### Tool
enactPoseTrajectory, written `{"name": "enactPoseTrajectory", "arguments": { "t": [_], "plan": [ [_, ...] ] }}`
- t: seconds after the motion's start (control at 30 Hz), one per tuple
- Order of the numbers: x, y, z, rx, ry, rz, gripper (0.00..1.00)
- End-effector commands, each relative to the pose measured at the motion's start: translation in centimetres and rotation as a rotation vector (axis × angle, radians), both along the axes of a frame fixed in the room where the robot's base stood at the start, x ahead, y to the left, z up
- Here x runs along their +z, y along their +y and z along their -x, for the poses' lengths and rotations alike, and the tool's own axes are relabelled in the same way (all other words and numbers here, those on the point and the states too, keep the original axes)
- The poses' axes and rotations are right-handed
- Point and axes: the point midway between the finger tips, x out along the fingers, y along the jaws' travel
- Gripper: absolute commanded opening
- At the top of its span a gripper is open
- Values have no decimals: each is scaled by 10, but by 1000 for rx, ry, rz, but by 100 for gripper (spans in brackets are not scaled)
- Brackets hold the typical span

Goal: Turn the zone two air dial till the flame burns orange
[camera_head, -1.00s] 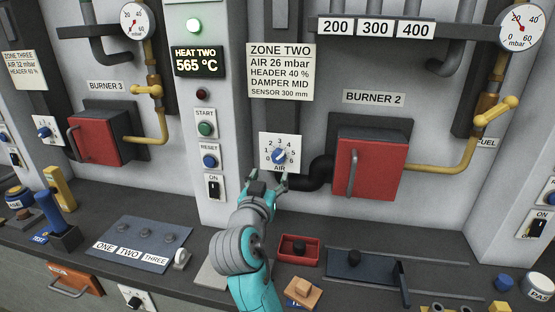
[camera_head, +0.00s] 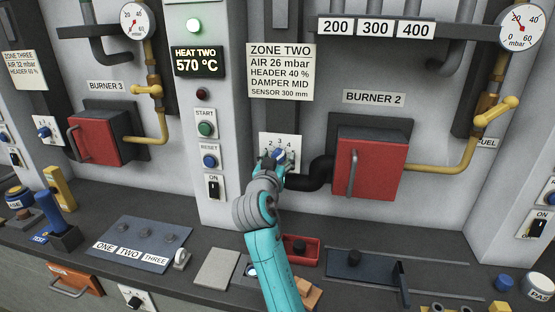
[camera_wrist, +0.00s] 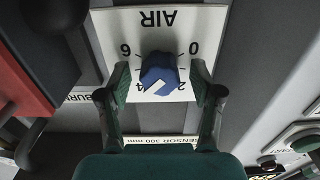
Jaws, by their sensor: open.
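The zone two air dial (camera_wrist: 159,74) is a blue knob on a white plate (camera_wrist: 205,22) marked AIR and numbered. The wrist view shows it upside down, with the white pointer between 2 and 4. My gripper (camera_wrist: 160,90) is open, with one finger on each side of the knob and gaps visible. In the head view my gripper (camera_head: 273,160) covers most of the dial. The zone two sign (camera_head: 280,72) reads air 26 mbar. The red burner 2 door (camera_head: 368,168) is closed. I see no flame.
A dark pipe (camera_head: 312,175) runs from beside the dial to burner 2. The heat two display (camera_head: 198,62) reads 570 °C. Start and reset buttons (camera_head: 208,161) and an ON switch are left of my gripper. A red tray (camera_head: 312,262) sits on the counter below.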

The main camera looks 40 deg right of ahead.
Motion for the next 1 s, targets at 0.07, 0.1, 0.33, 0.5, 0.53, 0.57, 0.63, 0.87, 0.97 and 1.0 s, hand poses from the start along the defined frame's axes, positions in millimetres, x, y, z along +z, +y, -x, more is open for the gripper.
{"name": "enactPoseTrajectory", "arguments": {
  "t": [0.07,0.1,0.33,0.5,0.53,0.57,0.63,0.87,0.97,1.0],
  "plan": [
    [0,0,0,0,0,0,63],
    [0,0,0,0,0,0,53],
    [0,0,0,0,0,0,5],
    [0,0,0,0,6,5,5],
    [0,0,0,0,11,9,5],
    [0,0,0,0,17,13,5],
    [0,0,0,0,33,26,5],
    [0,0,0,0,138,108,5],
    [0,0,0,0,199,155,5],
    [0,1,0,0,223,174,5]
  ]
}}
